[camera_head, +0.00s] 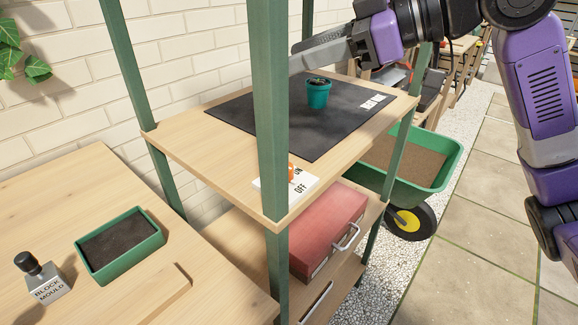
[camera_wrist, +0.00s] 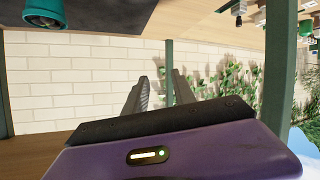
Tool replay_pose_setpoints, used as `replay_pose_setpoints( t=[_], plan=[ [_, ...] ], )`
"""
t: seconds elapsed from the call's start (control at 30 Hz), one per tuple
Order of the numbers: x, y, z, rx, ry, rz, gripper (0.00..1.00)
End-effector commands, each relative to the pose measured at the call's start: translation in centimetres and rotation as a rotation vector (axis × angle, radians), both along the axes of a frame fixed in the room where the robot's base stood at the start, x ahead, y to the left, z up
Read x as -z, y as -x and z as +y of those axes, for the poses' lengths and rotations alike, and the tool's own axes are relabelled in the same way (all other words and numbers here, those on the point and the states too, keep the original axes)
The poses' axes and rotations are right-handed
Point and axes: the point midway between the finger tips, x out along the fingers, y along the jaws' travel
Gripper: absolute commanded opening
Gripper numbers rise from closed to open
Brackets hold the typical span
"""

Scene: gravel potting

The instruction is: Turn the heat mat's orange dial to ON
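The orange dial (camera_head: 291,171) sits on a white plate (camera_head: 300,184) marked ON and OFF at the near corner of the green-posted shelf. A post hides part of the dial, so I cannot tell where it points. The black heat mat (camera_head: 318,128) lies on the shelf behind the plate. My gripper (camera_head: 302,50) is above the far part of the mat, well away from the dial, with its fingers toward the left. In the wrist view its two fingers (camera_wrist: 158,85) stand apart with nothing between them. The dial is not visible in the wrist view.
A teal pot (camera_head: 318,93) stands on the mat, near and below my gripper. The green front post (camera_head: 270,120) rises in front of the dial. A red drawer box (camera_head: 325,228) is below. A green wheelbarrow (camera_head: 446,170) stands right of the shelf.

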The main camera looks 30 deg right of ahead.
Motion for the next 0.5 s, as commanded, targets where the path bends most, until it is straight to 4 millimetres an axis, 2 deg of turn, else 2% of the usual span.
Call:
replay_pose_setpoints(
  t=[0.1,0.2,0.33,0.4,0.5],
  plan=[
    [3.8,3.6,-1.2,-0.069,0.204,0.217,0.31],
    [6.3,7.4,-2.5,-0.14,0.342,0.399,0.31],
    [7.8,11.0,-3.9,-0.218,0.447,0.548,0.31],
    [8.2,12.0,-4.3,-0.244,0.474,0.59,0.31],
    [8.5,12.6,-4.4,-0.264,0.492,0.615,0.31]
  ],
)
